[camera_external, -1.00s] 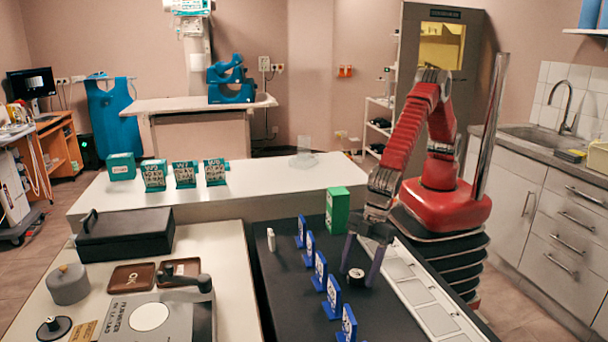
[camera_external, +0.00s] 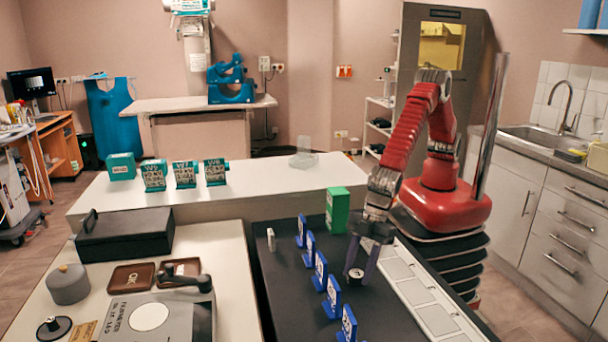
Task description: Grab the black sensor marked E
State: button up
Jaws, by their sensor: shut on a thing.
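My gripper (camera_external: 361,264) is low over the black table (camera_external: 290,290), its two fingers pointing down. It is shut on a small dark round sensor with a pale top (camera_external: 356,273), which sits between the fingertips. The letter on the sensor is too small to read. I cannot tell whether the sensor touches the table.
A row of several blue marker stands (camera_external: 320,270) is just left of my gripper. A green box (camera_external: 337,210) stands behind it. A small white bottle (camera_external: 271,240) is further left. A pale strip of panels (camera_external: 418,291) runs along the right side.

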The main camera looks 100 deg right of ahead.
aim_at(358, 272)
jog(key=shift+r, duration=0.15)
jog(key=shift+c, duration=0.2)
notch_tip(358, 272, up, 10)
dwell(0.4)
